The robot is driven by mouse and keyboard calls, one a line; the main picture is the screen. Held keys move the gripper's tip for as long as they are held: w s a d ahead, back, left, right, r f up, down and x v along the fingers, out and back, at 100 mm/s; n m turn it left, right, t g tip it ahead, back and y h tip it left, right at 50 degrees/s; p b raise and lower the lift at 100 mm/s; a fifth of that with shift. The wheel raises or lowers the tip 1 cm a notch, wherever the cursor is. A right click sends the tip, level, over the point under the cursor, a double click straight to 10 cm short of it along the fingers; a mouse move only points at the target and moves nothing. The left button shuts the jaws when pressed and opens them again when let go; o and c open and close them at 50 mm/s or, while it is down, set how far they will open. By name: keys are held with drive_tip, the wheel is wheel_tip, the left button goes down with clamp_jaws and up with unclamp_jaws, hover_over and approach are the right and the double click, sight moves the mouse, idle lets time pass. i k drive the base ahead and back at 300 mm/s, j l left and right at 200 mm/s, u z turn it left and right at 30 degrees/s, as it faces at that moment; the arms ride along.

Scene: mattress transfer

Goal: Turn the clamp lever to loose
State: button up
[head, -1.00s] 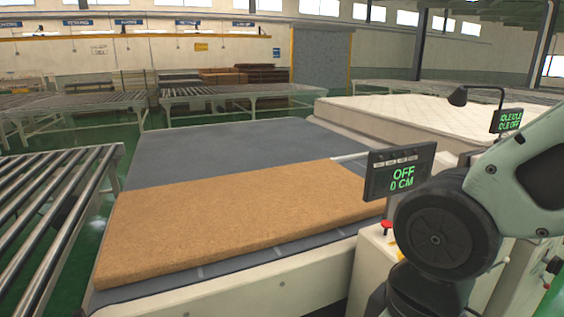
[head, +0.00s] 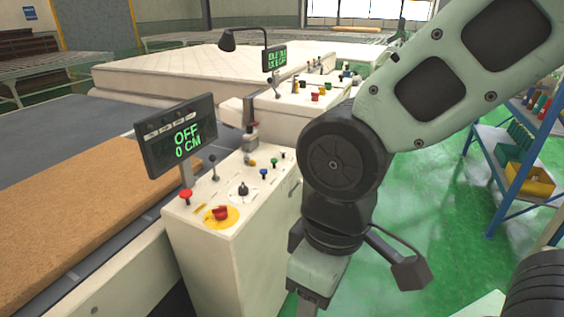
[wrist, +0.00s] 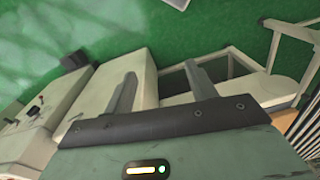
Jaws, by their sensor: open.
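A white control console (head: 225,250) stands beside the conveyor, with a small upright lever (head: 213,166), a black rotary knob (head: 242,189) on a white dial and several buttons on top. I cannot tell which control is the clamp lever, or its setting. My gripper (wrist: 160,70) shows in the wrist view, open and empty, its two fingers spread apart above the floor and pale machine housings. In the head view my arm stands right of the console and the gripper itself is out of sight. A console top with dark knobs (wrist: 35,110) shows at the wrist view's left edge, apart from the fingers.
A display (head: 180,137) reading OFF, 0 CM stands over the console. A tan foam slab (head: 70,215) lies on the grey conveyor at left. A white mattress (head: 180,68) lies behind. A blue shelf rack (head: 500,180) stands at right, with green floor (head: 450,215) before it.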

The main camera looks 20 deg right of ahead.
sight(252, 163)
drive_tip(key=i+j, duration=0.15)
drive_tip(key=i, duration=1.1)
